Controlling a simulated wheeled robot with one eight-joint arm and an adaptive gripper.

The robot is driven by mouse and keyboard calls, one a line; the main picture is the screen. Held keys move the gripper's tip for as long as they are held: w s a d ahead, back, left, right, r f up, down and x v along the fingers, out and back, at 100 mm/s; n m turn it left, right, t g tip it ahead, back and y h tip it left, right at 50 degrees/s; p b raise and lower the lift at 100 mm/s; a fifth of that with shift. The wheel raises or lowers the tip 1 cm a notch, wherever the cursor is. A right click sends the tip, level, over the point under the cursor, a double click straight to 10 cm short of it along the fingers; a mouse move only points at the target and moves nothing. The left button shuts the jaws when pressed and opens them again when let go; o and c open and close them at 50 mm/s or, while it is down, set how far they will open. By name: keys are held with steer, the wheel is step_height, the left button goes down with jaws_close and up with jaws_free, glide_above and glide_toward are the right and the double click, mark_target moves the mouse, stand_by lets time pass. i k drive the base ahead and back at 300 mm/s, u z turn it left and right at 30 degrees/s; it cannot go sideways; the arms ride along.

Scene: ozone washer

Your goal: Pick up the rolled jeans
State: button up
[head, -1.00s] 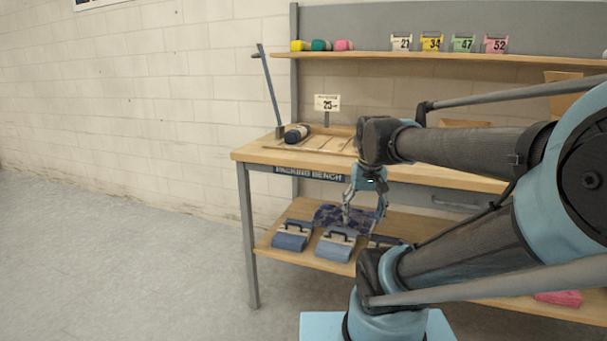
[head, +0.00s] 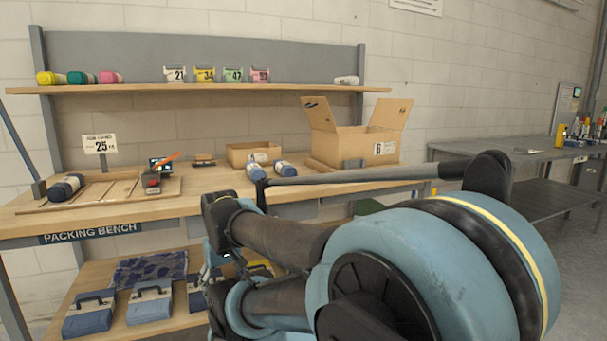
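Several rolled bundles could be the rolled jeans; I cannot tell which one is meant. A dark blue roll with a pale band (head: 66,187) lies in the wooden tray at the left of the packing bench. Two blue rolls with pale parts, one on the left (head: 255,171) and one on the right (head: 285,168), lie on the bench near the small open box. My gripper (head: 211,278) hangs below the bench top's front edge, near the lower shelf. It is small and partly hidden by my arm, so its opening and contents are unclear.
The packing bench (head: 120,228) carries a small open box (head: 245,153), a large open carton (head: 352,145) and a handheld device (head: 151,182). Coloured rolls, number tags and a pale roll (head: 346,80) are on the upper shelf. Blue handled cases (head: 150,304) and patterned cloth sit below.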

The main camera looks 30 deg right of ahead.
mark_target(283, 169)
steer(key=z, duration=0.85)
